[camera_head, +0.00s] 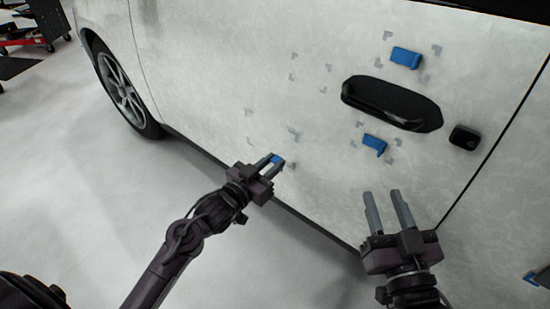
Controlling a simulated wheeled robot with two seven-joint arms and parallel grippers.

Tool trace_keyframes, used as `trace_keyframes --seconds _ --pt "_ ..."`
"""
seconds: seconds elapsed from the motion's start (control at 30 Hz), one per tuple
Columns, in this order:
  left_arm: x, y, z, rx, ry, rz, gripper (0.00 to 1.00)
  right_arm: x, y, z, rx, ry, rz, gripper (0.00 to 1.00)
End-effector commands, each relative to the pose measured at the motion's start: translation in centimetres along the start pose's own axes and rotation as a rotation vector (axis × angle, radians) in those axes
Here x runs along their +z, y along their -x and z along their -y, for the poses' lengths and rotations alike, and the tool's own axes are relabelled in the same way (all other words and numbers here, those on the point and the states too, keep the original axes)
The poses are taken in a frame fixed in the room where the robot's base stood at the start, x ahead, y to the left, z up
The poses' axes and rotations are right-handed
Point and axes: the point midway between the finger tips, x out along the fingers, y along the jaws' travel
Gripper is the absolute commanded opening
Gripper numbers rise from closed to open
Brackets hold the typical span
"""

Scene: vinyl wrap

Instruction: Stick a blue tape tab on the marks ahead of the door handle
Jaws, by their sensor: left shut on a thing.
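The black door handle (392,103) sits on the pale car door (220,60). Left of it, toward the wheel, are two groups of small grey corner marks: an upper group (327,68) with bare door between its corners, and a lower group (249,112). My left gripper (275,162) is shut on a blue tape tab (275,158), in front of the lower group and covering part of it. I cannot tell whether the tab touches the door. My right gripper (386,196) is open and empty, below the handle.
One blue tab (405,57) is on the door above the handle and another (374,143) below it, both among grey marks. A black lock piece (464,137) is right of the handle. A blue item (531,279) is at the lower right edge. A wheel (122,88) is left.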

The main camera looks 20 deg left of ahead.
Motion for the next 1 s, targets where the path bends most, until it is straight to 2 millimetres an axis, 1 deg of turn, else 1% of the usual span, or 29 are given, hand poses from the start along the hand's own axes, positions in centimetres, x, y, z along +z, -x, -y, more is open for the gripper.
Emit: trace_keyframes --seconds 0.1,0.6,1.0 --pt "-0.1 0.7 0.0 -0.001 0.000 0.002 0.00 -0.5 -0.1 0.0 0.000 0.000 0.000 0.36" --pt "-0.1 3.0 0.0 0.000 -0.001 0.000 0.00 -1.9 -0.3 0.1 0.000 0.000 0.000 0.36" --pt "-0.2 3.1 0.0 0.000 -0.003 0.001 0.00 -1.8 -0.3 0.0 0.001 0.000 0.005 0.36"
